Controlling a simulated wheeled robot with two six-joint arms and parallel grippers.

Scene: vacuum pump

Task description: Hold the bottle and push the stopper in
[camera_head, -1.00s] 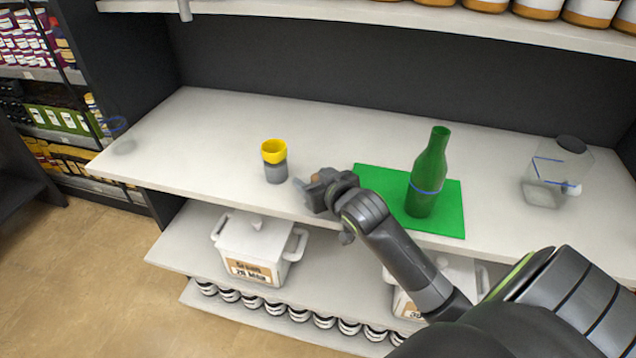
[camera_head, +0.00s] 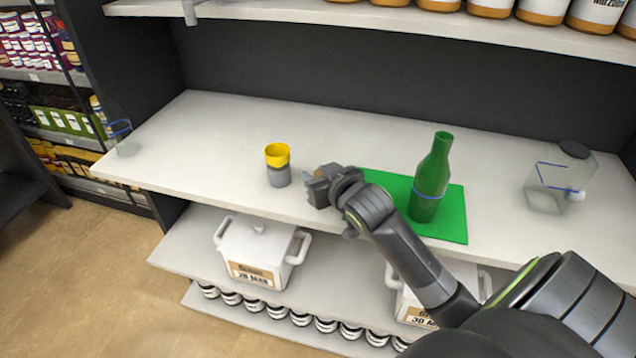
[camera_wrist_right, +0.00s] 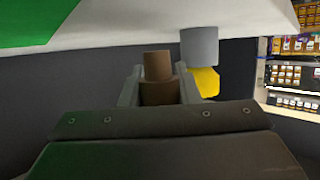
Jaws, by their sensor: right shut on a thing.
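The green bottle (camera_head: 431,178) stands upright on a green mat (camera_head: 458,222), its mouth open at the top, with a blue line around its lower part. My right gripper (camera_head: 314,184) is left of the bottle, apart from it, over the front of the shelf. It is shut on the brown stopper (camera_wrist_right: 158,68), which shows between the two fingers in the right wrist view; only a small brown part of it shows in the head view. My left gripper is not in view.
A yellow and grey cup-like thing (camera_head: 278,165) stands left of my right gripper. A clear container with a black cap (camera_head: 574,149) stands at the right. A clear glass (camera_head: 123,137) is at the far left. White pots (camera_head: 256,252) sit on the shelf below.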

